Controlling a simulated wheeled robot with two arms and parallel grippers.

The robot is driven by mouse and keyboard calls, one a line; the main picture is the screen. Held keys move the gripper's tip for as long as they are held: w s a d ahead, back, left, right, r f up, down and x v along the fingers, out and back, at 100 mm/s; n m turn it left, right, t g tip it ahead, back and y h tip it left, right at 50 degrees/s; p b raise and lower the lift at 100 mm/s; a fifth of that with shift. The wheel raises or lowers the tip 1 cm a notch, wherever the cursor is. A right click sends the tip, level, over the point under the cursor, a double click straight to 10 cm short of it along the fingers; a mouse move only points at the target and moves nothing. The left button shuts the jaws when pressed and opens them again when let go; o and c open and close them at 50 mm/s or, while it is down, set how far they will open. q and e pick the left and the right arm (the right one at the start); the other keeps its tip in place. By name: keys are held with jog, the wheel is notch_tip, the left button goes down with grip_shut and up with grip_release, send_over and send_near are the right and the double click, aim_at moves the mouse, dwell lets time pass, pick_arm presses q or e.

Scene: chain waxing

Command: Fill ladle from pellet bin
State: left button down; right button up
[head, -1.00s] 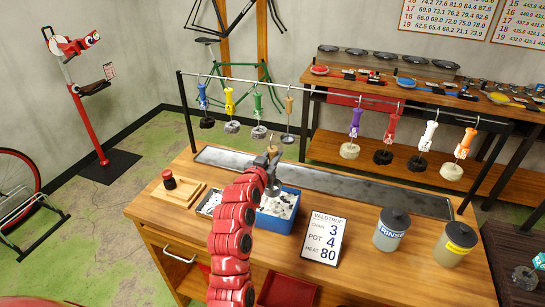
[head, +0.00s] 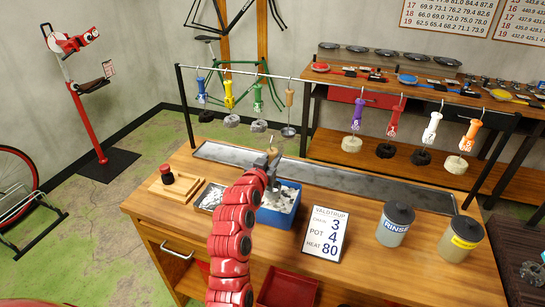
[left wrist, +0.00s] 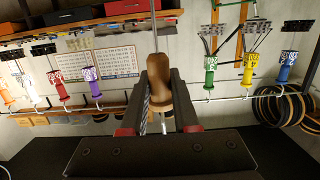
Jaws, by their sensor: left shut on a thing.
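My left gripper (head: 271,164) is shut on a wooden handle, apparently the ladle's, over the back left part of the blue pellet bin (head: 266,221). In the left wrist view the handle (left wrist: 158,82) stands between the two fingers (left wrist: 158,112). The ladle's bowl is hidden by the gripper and arm, so I cannot tell whether it touches the pellets. White-grey pellets (head: 286,199) show in the bin. Another wooden-handled tool (head: 289,98) hangs from the rail with a round metal end. My right gripper is not in view.
A small tray of grey bits (head: 212,197) and a wooden block with a dark red-topped knob (head: 168,174) lie left of the bin. A sign (head: 325,233), a rinse jar (head: 395,224) and a yellow-labelled jar (head: 460,238) stand right. Coloured hangers with chains hang from the rail (head: 340,83) behind.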

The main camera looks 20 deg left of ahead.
aim_at(271, 141)
pick_arm(q)
jog(key=shift+f+b, duration=2.4)
jog(key=shift+f, duration=0.8)
jog(key=shift+r, duration=0.1)
notch_tip(271, 141, up, 9)
jog(key=shift+f+p, duration=0.1)
jog(key=shift+p, duration=0.95)
jog(key=shift+r, duration=2.1)
jog(key=shift+f, duration=0.1)
